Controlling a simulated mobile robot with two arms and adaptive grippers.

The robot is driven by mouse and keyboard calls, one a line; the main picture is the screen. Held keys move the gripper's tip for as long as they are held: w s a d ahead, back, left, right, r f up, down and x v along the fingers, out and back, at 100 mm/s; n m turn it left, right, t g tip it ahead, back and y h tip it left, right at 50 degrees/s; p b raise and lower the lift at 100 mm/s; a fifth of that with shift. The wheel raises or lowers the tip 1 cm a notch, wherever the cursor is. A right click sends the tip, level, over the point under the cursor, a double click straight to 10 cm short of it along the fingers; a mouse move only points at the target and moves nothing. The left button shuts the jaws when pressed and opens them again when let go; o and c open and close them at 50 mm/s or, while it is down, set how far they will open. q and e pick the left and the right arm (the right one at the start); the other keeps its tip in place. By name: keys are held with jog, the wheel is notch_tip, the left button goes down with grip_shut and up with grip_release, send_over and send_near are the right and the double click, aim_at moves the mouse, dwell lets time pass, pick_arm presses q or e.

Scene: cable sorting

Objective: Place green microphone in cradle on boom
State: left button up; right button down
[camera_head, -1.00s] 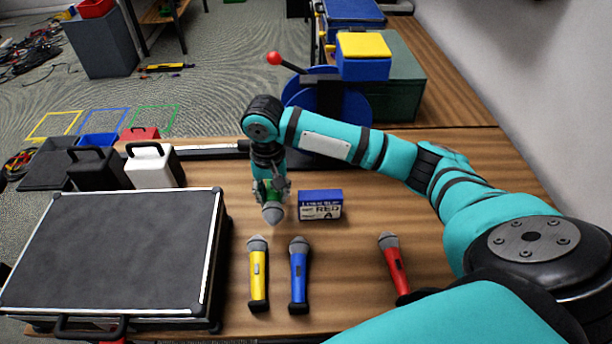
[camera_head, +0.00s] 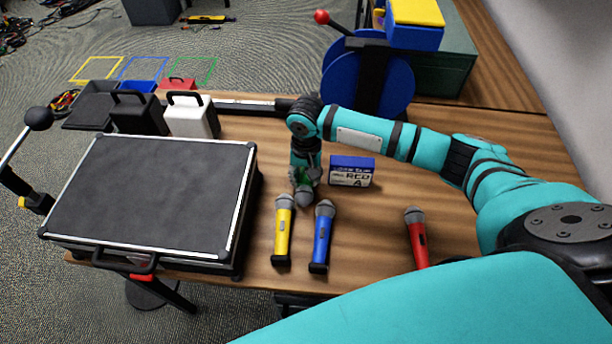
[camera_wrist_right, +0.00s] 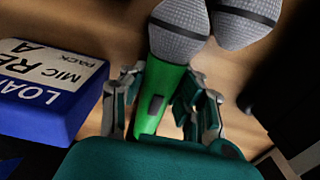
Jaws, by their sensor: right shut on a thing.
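My right gripper (camera_head: 305,180) is shut on the green microphone, holding it head-down near the yellow and blue microphones in the head view. The green microphone's grey head (camera_head: 304,197) points down; I cannot tell whether it touches the table. In the right wrist view the green body (camera_wrist_right: 165,88) sits between the two fingers (camera_wrist_right: 158,110), with a second grey microphone head (camera_wrist_right: 245,20) beside it. A dark stand with a thin pole and black ball (camera_head: 38,118), possibly the boom, shows at the left edge. I cannot make out a cradle. My left gripper is not in view.
Yellow (camera_head: 283,232), blue (camera_head: 321,238) and red (camera_head: 417,240) microphones lie on the wooden table (camera_head: 375,225). A blue-and-white box (camera_head: 352,171) is right of the gripper. A large case (camera_head: 150,195) fills the left. A blue reel (camera_head: 345,85) stands behind.

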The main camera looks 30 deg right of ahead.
jog(key=c, duration=1)
grip_release()
